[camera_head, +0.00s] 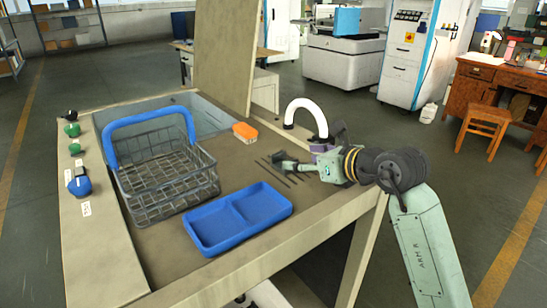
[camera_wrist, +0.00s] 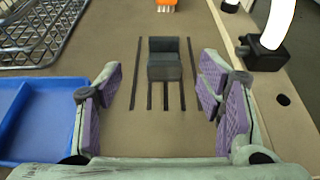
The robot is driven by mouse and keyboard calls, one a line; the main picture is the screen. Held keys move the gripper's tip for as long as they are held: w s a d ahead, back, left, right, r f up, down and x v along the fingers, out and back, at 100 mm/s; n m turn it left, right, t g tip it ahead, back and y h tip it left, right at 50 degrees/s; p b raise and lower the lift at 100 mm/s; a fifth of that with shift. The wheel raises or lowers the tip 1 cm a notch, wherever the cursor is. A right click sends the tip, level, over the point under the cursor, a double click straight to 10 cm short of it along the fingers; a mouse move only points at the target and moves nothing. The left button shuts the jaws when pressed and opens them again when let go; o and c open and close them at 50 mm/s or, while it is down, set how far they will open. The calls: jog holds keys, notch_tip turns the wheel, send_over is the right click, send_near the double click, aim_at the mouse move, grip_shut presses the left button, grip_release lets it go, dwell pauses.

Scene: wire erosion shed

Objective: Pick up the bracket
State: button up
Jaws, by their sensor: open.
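The bracket (camera_wrist: 165,68), a dark grey block-like piece with a raised back part and a lower front step, sits on the brown worktop at the far end of several thin dark strips. In the wrist view it appears between my gripper's (camera_wrist: 160,78) two purple-padded fingers, which are spread wide with nothing held. Whether the fingers are level with the bracket cannot be told. In the head view my gripper (camera_head: 285,162) is low over the worktop beside the dark strips; the bracket is hard to make out there.
A blue two-compartment tray (camera_head: 240,218) and a wire basket (camera_head: 170,185) with a blue handle lie left of my gripper. An orange item (camera_head: 245,131) is behind. A white curved pipe (camera_wrist: 278,22) on a black base (camera_wrist: 262,55) stands close on the right.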

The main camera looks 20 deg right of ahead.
aim_at(280, 154)
jog(key=p+x, duration=0.1)
jog(key=x, duration=0.4)
jog(key=shift+w+p, duration=0.55)
jog(key=shift+p, duration=0.05)
jog(key=p+x, duration=0.2)
jog(key=x, duration=0.1)
jog(key=shift+w+a+f, duration=0.1)
jog(key=shift+w, duration=0.3)
jog(key=shift+w+f, duration=0.25)
jog(key=shift+c, duration=0.4)
grip_shut()
jog(key=shift+r, duration=0.1)
